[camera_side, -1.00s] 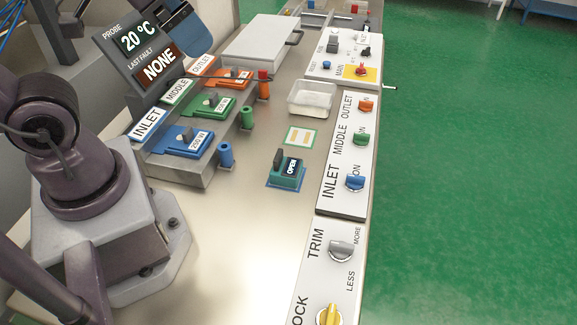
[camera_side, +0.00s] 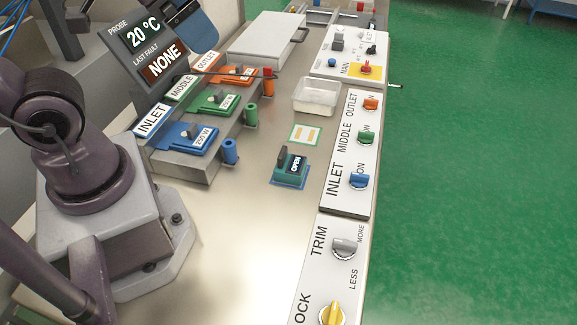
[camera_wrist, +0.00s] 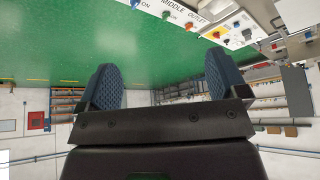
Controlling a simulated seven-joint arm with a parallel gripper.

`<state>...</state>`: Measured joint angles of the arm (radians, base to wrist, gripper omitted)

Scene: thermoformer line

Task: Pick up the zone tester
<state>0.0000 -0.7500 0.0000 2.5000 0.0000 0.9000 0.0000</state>
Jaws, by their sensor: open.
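The zone tester appears to be the small teal box (camera_side: 289,172) with a dark knob and a black display reading OPEN. It sits on a blue pad right of the blue plug post in the side view. My gripper (camera_side: 199,28) shows only in part at the top left of the side view, a blue finger beside the probe display, well away from the tester. In the wrist view my gripper (camera_wrist: 164,85) has its two blue ribbed fingers wide apart with nothing between them. The tester is not visible in the wrist view.
Blue, green and orange heater units (camera_side: 188,137) stand left of the tester, with upright posts beside them. A white tray (camera_side: 316,96) and a small marked card (camera_side: 304,134) lie behind it. The knob panel (camera_side: 343,196) stands to the right. Bare bench lies in front.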

